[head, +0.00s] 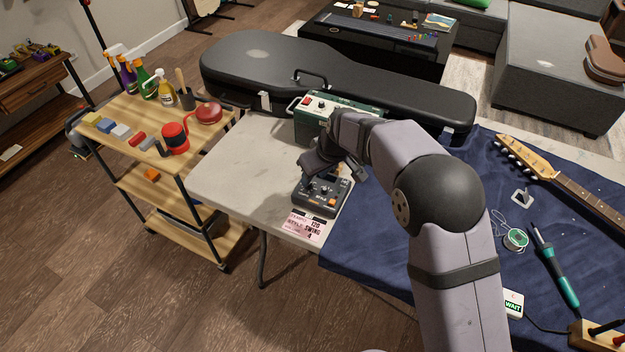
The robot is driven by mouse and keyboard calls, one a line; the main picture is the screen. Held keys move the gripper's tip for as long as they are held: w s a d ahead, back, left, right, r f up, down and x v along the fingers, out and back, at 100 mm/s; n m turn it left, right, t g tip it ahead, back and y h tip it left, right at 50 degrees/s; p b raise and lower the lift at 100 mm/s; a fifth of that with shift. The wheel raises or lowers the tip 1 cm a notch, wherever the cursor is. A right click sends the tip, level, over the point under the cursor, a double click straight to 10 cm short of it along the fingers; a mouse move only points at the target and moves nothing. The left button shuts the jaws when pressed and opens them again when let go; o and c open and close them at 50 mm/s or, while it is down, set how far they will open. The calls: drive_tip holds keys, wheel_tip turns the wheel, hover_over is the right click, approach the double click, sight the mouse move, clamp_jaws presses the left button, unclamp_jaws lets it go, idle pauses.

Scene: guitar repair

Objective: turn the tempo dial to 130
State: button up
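A dark grey box with knobs and orange parts (313,203) sits near the front left edge of the table. Its dial markings are too small to read, so I cannot tell which knob is the tempo dial or where it points. My gripper (322,172) is directly over the back of this box and hides part of its top. The fingertips blend into the dark box, so I cannot tell whether they touch a knob or are open or shut. A pink card (303,226) lies in front of the box, with print that looks like "120", "SWING" and "4".
A green amplifier-like box (309,122) stands behind my gripper, before a large black guitar case (385,88). A blue cloth (380,250) covers the table's right, with a guitar neck (575,190) and a soldering iron (555,265). Bare table (235,180) lies left of the box.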

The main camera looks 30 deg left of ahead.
drive_tip(key=shift+v, duration=1.4)
drive_tip(key=s+d+r+m+h+p, duration=0.1)
drive_tip(key=s+d+r+m, duration=0.15)
drive_tip(key=d, duration=0.85)
drive_tip(key=s+d+r+m+h+p, duration=0.1)
drive_tip(key=d+r+m+p, duration=0.15)
drive_tip(key=d, duration=0.95)
drive_tip(key=s+d+m+g+h+p, duration=0.2)
drive_tip(key=s+d+m, duration=0.5)
drive_tip(key=s+d, duration=1.05)
wheel_tip(320, 180, down, 17)
drive_tip(key=b, duration=1.6)
drive_tip(key=shift+a+b, duration=0.3)
drive_tip(key=shift+a, duration=0.05)
drive_tip(key=shift+r, duration=0.1)
drive_tip(key=shift+c, duration=0.3)
